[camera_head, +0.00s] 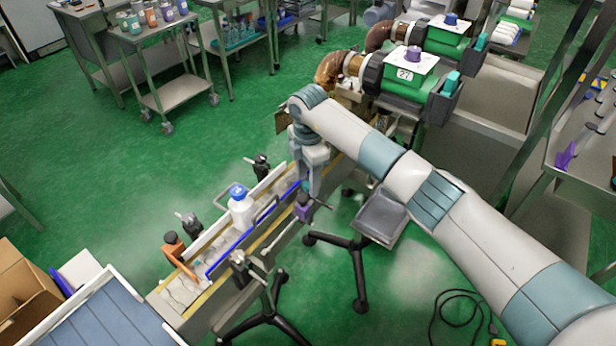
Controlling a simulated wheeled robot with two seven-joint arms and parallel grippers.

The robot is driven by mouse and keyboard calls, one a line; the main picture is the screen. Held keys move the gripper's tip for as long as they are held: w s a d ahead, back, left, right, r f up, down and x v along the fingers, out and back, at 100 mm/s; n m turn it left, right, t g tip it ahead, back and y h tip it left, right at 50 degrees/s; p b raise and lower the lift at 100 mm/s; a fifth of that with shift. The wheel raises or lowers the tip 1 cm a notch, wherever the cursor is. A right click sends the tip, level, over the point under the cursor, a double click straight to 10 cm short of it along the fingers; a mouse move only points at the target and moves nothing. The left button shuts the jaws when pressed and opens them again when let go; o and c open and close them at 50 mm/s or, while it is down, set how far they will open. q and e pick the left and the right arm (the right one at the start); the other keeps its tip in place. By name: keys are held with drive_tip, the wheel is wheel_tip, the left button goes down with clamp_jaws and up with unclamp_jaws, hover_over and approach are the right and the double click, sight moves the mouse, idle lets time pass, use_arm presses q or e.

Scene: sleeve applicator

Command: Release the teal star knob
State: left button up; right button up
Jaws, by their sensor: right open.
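My right arm comes in from the right, and its gripper (314,190) points down at the far part of the conveyor's near side rail. The gripper is open; its fingers are small here and partly overlap the rail. I cannot make out a teal star knob for sure; it may be hidden by the gripper or too small to tell. A small purple knob (303,211) sits on the near side, just below the fingers. I cannot tell whether the fingers touch anything. My left gripper is out of view.
A white bottle (242,211) with a blue cap stands on the conveyor (184,290). Dark clamps (240,266) stick out along its sides. A grey stool-like stand (380,218) is right of it. Machines with green bodies (404,82) stand behind. Green floor is clear at left.

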drive_tip(key=shift+c, duration=0.6)
drive_tip(key=c, duration=0.9)
